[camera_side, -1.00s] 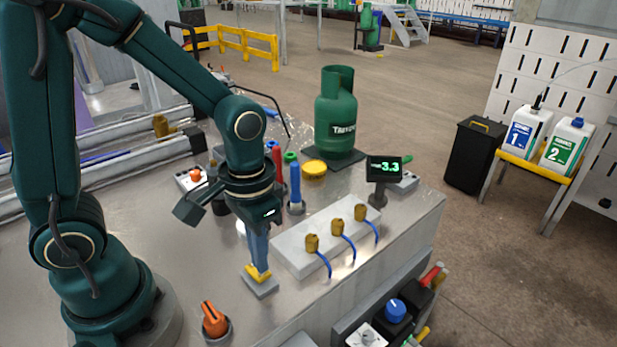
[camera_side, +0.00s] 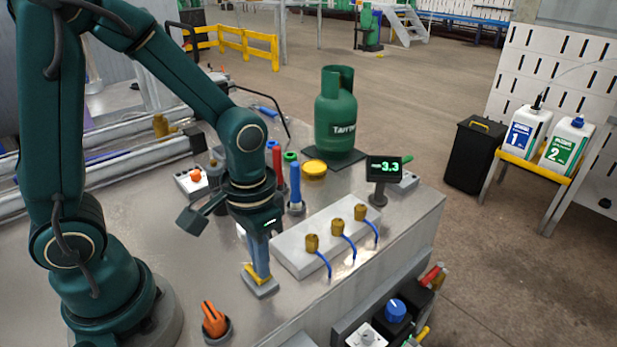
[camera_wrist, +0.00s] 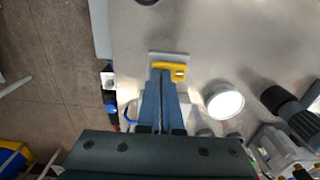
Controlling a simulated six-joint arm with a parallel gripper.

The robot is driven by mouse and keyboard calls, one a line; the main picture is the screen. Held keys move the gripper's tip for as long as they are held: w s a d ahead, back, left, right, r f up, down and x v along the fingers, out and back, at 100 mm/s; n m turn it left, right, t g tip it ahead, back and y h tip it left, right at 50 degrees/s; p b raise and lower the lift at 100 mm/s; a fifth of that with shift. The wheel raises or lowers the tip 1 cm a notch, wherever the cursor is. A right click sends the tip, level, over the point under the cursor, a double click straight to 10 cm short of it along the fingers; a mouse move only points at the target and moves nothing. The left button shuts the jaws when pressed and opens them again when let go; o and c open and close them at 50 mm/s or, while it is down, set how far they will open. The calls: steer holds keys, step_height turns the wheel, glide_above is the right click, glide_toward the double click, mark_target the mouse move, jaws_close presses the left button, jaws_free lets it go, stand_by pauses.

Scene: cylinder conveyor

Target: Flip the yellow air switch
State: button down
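The yellow air switch (camera_side: 250,270) sits on a small grey base (camera_side: 265,289) on the metal bench, left of the white block. In the wrist view the yellow switch (camera_wrist: 178,69) shows just beyond the fingertips and reaches to their right. My gripper (camera_side: 260,274) points down at the switch, its tips at the yellow part and hiding some of it. In the wrist view the two blue-grey fingers of my gripper (camera_wrist: 161,75) lie side by side with only a thin line between them. Whether they touch the switch is unclear.
A white block with brass fittings (camera_side: 337,228) and blue hoses stands close to the right. An orange knob (camera_side: 214,319) is in front. Blue and red upright cylinders (camera_side: 295,182) stand behind the gripper. A green gas bottle (camera_side: 336,115) and a display reading -3.3 (camera_side: 384,168) are farther back.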

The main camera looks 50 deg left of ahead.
steer(key=shift+r, duration=3.4)
